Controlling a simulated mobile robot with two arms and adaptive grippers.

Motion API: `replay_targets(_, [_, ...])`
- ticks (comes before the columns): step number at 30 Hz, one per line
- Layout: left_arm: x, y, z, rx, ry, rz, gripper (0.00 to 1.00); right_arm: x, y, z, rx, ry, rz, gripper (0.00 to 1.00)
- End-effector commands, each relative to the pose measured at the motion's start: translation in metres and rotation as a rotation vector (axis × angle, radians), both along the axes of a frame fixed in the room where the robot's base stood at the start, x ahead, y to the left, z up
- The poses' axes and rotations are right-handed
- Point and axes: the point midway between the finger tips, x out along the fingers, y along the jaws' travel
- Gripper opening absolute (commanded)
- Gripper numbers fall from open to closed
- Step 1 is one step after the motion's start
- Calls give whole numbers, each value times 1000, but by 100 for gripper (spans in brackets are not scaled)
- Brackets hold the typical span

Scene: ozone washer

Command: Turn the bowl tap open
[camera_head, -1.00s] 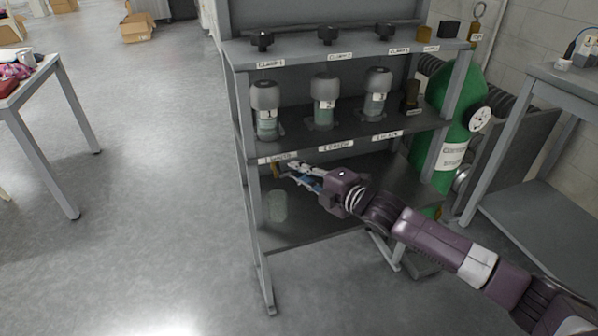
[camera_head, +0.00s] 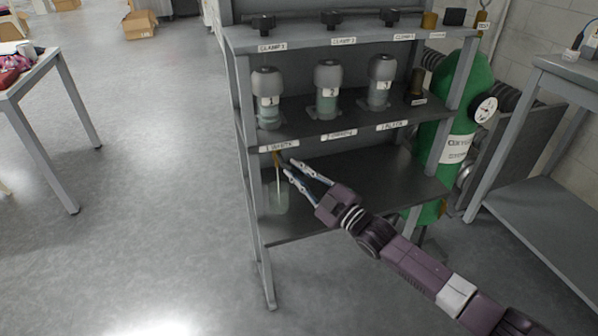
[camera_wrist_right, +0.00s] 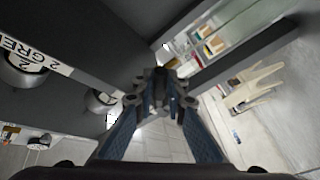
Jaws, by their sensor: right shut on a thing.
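The brass-coloured bowl tap (camera_head: 276,158) hangs under the left end of the middle shelf, below the first label. A thin pale vertical line shows below it, above a clear glass vessel (camera_head: 278,203) on the lower shelf. My right gripper (camera_head: 289,167) reaches in from the right with its fingertips beside the tap. In the right wrist view its fingers (camera_wrist_right: 161,100) come together around a small dark piece, which I take to be the tap's handle. The fingers hide part of it. My left gripper is not in view.
Three numbered grey-capped bottles (camera_head: 328,90) stand on the middle shelf (camera_head: 352,112), close above my gripper. Black clamp knobs (camera_head: 331,18) line the top shelf. A green gas cylinder (camera_head: 464,110) stands right of the rack. The lower shelf (camera_head: 400,185) is mostly bare.

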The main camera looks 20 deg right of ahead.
Motion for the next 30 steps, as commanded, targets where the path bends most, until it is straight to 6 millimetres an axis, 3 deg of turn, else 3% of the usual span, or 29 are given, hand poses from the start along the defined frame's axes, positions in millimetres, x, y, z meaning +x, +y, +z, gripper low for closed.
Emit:
replay_targets(9, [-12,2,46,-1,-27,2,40,-1,12,-14,307,15,-2,0])
replay_targets(21, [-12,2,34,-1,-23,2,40,-1,27,-18,645,27,-2,0])
replay_targets(30, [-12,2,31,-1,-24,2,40,-1,34,-18,796,33,-1,0])
